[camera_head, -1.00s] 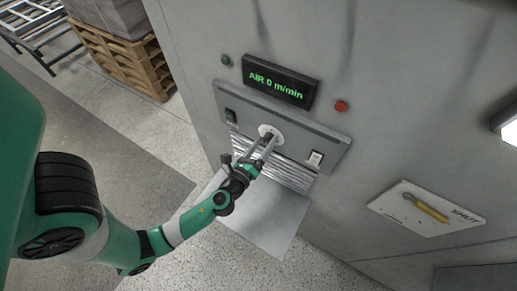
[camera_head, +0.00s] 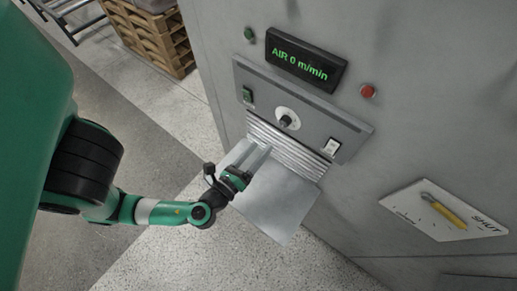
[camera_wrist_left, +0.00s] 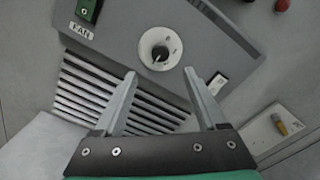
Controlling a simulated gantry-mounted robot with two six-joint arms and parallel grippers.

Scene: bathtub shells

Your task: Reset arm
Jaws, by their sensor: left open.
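My left gripper (camera_head: 260,156) is open and empty, apart from the control panel (camera_head: 318,119), in front of the slatted vent (camera_head: 285,150). A round white dial with a dark knob (camera_head: 287,119) sits mid-panel, just above and right of the fingertips. In the left wrist view the dial (camera_wrist_left: 160,48) shows beyond the gap between the spread fingers (camera_wrist_left: 163,83), with nothing between them. My right gripper is in neither view.
A grey metal flap (camera_head: 278,205) juts out below the vent. A green switch (camera_head: 247,95) and a white switch (camera_head: 331,147) flank the dial. A display (camera_head: 306,59) above reads "AIR 0 m/min". A yellow handle (camera_head: 443,210) is on a plate marked "SHUT". Pallets (camera_head: 150,37) stand at upper left.

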